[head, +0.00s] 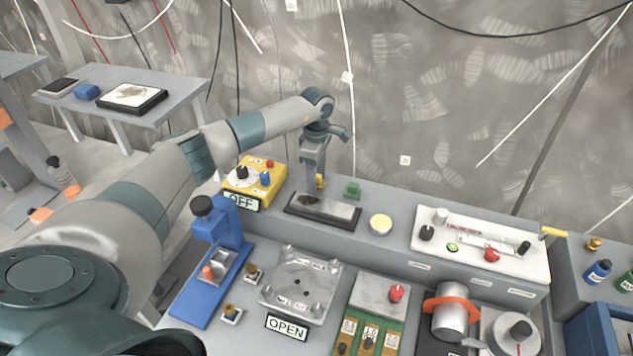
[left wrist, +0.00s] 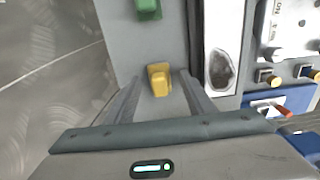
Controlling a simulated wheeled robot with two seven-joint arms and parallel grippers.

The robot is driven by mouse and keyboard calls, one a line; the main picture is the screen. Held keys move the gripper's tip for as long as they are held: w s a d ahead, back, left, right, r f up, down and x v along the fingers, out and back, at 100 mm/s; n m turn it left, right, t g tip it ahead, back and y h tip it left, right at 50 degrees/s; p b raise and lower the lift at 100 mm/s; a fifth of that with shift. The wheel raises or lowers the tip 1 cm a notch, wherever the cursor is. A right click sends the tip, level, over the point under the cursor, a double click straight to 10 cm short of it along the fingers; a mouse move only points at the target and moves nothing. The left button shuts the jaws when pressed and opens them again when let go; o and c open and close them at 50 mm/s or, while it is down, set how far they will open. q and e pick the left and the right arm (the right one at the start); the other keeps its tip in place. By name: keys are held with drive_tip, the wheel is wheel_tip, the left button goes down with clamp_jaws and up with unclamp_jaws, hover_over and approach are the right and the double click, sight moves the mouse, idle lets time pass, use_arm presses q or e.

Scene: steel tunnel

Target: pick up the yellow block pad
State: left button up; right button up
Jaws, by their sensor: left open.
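The yellow block pad (left wrist: 158,80) sits on the grey bench top near its back edge. In the left wrist view it lies between the two fingers of my left gripper (left wrist: 160,92), with a visible gap on each side. In the head view the pad (head: 320,181) is mostly hidden behind my left gripper (head: 313,186), which points down and is open and empty. I cannot tell how far the fingertips are above the bench. My right gripper does not show.
A green block (head: 352,190) stands right of the pad. A dark-framed tray (head: 336,212) lies just in front of the gripper. A yellow control box (head: 270,187) stands to the left, and a white panel (head: 480,246) with knobs to the right.

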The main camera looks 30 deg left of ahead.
sight(319, 176)
use_arm(q)
drive_tip(key=c, duration=1.1)
drive_tip(key=shift+c, duration=0.2)
drive_tip(key=shift+r, duration=0.1)
drive_tip(key=shift+r+b, duration=0.4)
drive_tip(key=shift+b, duration=0.1)
drive_tip(key=r+b, duration=0.2)
drive_tip(key=r, duration=0.1)
drive_tip(key=shift+w+d+r, duration=0.1)
drive_tip(key=shift+d, duration=0.3)
drive_tip(key=d+r+b, duration=0.4)
drive_tip(key=d+r, duration=0.3)
drive_tip(key=d, duration=0.4)
drive_tip(key=shift+b, duration=0.4)
drive_tip(key=shift+o, duration=0.6)
